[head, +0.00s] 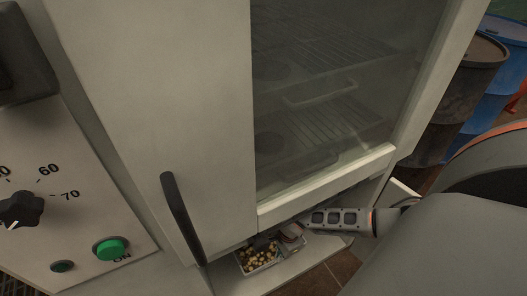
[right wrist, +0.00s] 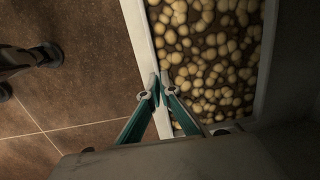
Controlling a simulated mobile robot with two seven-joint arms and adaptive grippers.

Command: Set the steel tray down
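The steel tray (head: 243,270) is full of small pale round pieces and shows low in the head view, below the cabinet door. In the right wrist view its pale rim (right wrist: 142,40) runs down the middle, with the contents to the right. My right gripper (head: 272,243) reaches in from the right at the tray. In the right wrist view its two teal fingers (right wrist: 160,82) come close together at the rim and appear shut on it. Whether the tray rests on the pale ledge below or is held above it, I cannot tell. My left gripper is not in view.
A pale cabinet with a glass door (head: 320,90) and a dark handle (head: 182,218) stands close above the tray. A control panel (head: 75,220) is at the left. A dark barrel (head: 465,90) and a blue barrel (head: 508,85) stand at the right. Brown tiled floor (right wrist: 70,100) lies below.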

